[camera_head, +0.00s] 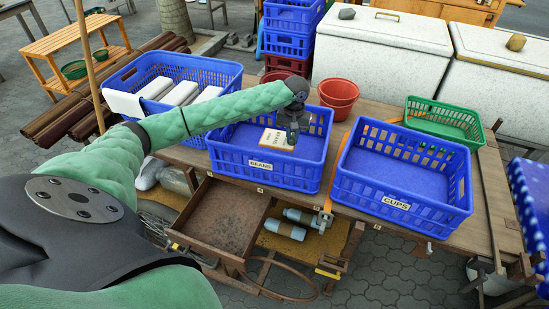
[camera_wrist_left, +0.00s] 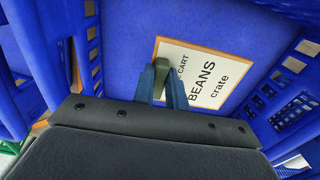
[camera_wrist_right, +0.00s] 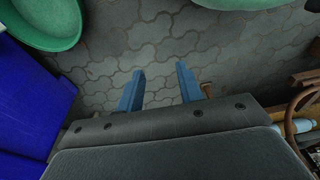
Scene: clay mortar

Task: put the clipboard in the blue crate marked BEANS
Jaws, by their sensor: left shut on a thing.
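The clipboard (camera_head: 277,139) is a brown board with a white sheet. It is inside the walls of the blue crate marked BEANS (camera_head: 261,178); I cannot tell whether it touches the crate's floor. My left gripper (camera_head: 293,128) reaches down into this crate and is shut on the clipboard. In the left wrist view, the fingers (camera_wrist_left: 168,84) hold the clip edge of the clipboard (camera_wrist_left: 222,68), with the words BEANS and crate readable and blue crate walls around it. My right gripper (camera_wrist_right: 160,82) is open and empty above grey paving, in the right wrist view only.
A blue crate marked CUPS (camera_head: 385,205) stands to the right on the wooden cart, empty. A blue crate with white items (camera_head: 205,70) stands to the left. Red buckets (camera_head: 339,92) and a green basket (camera_head: 445,122) are behind. An open drawer (camera_head: 225,218) sits below.

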